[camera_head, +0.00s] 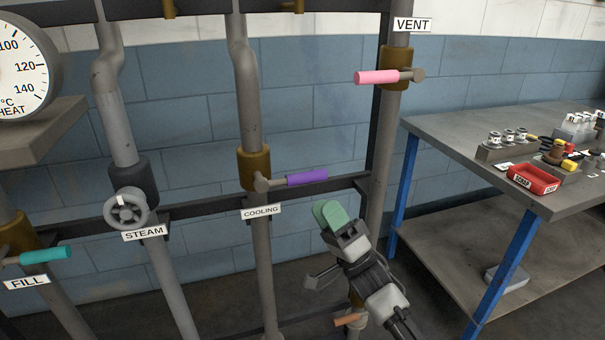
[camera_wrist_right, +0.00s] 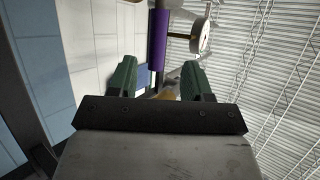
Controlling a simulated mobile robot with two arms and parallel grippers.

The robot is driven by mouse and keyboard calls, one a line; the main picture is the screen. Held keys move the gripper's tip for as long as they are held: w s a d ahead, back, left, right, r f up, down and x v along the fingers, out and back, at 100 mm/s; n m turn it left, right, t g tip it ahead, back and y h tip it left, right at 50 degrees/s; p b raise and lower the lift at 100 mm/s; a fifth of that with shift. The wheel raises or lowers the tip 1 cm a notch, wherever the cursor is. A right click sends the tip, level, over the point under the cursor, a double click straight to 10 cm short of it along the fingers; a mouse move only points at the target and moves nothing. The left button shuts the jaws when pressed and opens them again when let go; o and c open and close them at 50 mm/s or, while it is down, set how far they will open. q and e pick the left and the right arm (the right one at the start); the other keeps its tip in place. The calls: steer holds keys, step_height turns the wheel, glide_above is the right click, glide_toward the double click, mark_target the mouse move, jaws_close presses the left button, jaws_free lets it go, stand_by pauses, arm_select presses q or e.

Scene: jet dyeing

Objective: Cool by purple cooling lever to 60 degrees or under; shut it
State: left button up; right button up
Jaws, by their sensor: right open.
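The purple cooling lever (camera_head: 306,177) sticks out to the right, nearly level, from a brass valve on the cooling pipe (camera_head: 247,110), above the COOLING label (camera_head: 262,212). My right gripper (camera_head: 330,213), with green fingertips, is just below and right of the lever's free end, apart from it. In the right wrist view the gripper (camera_wrist_right: 158,80) is open, and the purple lever (camera_wrist_right: 157,45) shows beyond and between its fingers. The heat dial (camera_head: 22,70) is cut off at the left edge; its needle is not visible. My left gripper is not in view.
A steam handwheel (camera_head: 127,208) and teal fill lever (camera_head: 45,256) are at left. A pink vent lever (camera_head: 377,77) is above right. An orange-brown lever (camera_head: 349,319) sits low beside my arm. A workbench (camera_head: 455,133) with a red tray (camera_head: 533,180) stands at right.

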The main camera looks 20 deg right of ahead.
mark_target(306, 178)
steer(key=p+x, duration=0.1)
steer(key=x, duration=0.6)
steer(key=shift+w+a+r, duration=0.15)
steer(key=shift+w+r, duration=0.05)
steer(key=shift+w, duration=0.15)
steer(key=shift+c, duration=0.3)
jaws_close()
